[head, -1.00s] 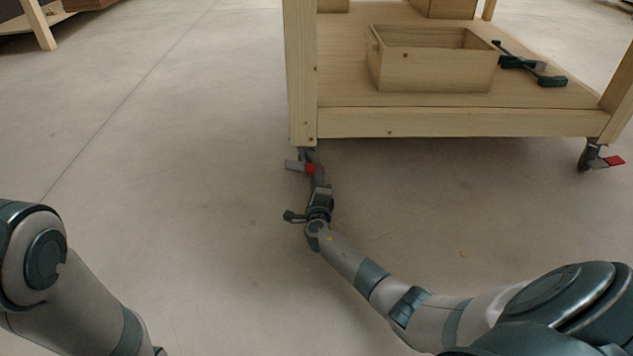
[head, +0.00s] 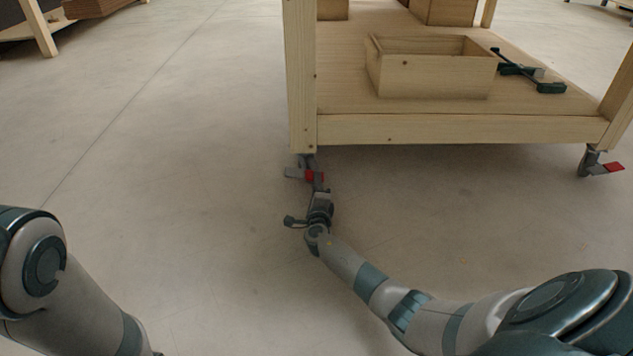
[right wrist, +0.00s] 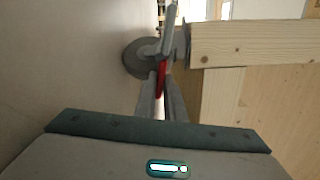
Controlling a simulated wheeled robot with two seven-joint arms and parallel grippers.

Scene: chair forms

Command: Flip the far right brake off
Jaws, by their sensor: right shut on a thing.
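The near left caster of the wooden cart has a red brake lever (head: 314,176), under the cart's leg. My right gripper (head: 318,184) reaches up to it from below in the head view. In the right wrist view the red lever (right wrist: 162,78) sits between the fingertips (right wrist: 161,92), and the gripper is shut on it. The grey caster wheel (right wrist: 141,58) is just beyond. Another caster with a red lever (head: 614,168) is at the cart's right leg, with no gripper near. My left gripper is out of view.
The cart's lower shelf (head: 345,85) carries an open wooden box (head: 430,82) and a dark green clamp (head: 530,75). A cart leg (head: 302,80) stands right above the gripped caster. The floor (head: 170,130) to the left is clear.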

